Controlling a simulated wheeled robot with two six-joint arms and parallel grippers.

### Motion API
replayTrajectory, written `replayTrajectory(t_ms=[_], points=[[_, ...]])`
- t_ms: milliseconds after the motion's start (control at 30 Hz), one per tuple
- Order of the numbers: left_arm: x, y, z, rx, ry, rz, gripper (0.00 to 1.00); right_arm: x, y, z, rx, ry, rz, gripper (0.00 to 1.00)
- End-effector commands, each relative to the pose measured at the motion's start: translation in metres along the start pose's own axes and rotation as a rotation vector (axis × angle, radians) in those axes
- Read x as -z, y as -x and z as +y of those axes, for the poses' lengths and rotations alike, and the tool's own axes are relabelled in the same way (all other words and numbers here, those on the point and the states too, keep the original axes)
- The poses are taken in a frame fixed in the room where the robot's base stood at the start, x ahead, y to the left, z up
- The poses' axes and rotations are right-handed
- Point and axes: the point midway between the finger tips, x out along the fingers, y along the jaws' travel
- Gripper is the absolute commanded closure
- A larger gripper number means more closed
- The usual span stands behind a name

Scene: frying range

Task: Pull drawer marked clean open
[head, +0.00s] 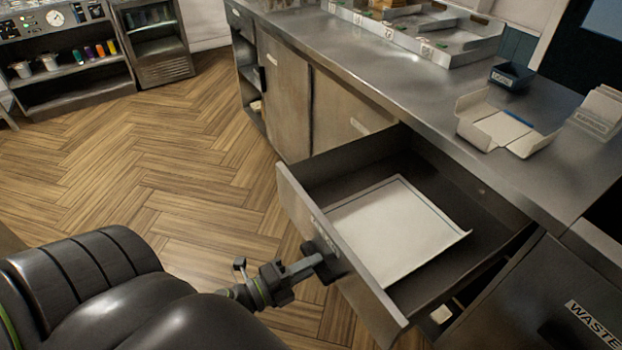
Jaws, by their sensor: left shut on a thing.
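The drawer (295,197) is pulled well out from under the steel counter. A label on its front is seen too edge-on to read. A pale, flat sheet or shallow tray (395,228) lies inside it, and the rest of the visible drawer floor is dark and bare. My left gripper (316,265) is at the drawer's front, shut on the dark handle (327,258). The gripper itself hides part of the handle. My right gripper is not in view.
The counter (420,95) holds an open white carton (502,128), a small dark bin (511,76) and a stack of pale cards (600,110). A front marked WASTE (530,300) is at the lower right. Wooden floor (170,190) is clear to the left.

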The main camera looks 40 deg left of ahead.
Motion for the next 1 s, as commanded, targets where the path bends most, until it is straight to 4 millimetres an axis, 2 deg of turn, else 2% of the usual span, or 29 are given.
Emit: replayTrajectory(t_ms=[33,67,200,733,867,1000], points=[[0.0,0.0,0.001,-0.002,0.001,0.001,1.0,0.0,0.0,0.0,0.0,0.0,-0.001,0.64],[0.0,0.0,0.001,-0.002,0.001,0.001,0.78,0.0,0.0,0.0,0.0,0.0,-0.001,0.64],[0.0,0.0,0.001,-0.001,0.0,0.001,0.59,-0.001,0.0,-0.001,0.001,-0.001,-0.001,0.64],[0.0,0.003,0.001,-0.001,0.0,0.0,0.58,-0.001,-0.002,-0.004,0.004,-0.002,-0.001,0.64],[0.0,0.016,0.004,-0.003,-0.001,0.001,0.58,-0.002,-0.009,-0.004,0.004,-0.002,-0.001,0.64],[0.0,0.04,0.005,-0.005,0.0,0.001,0.58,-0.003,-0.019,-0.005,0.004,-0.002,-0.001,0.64]])
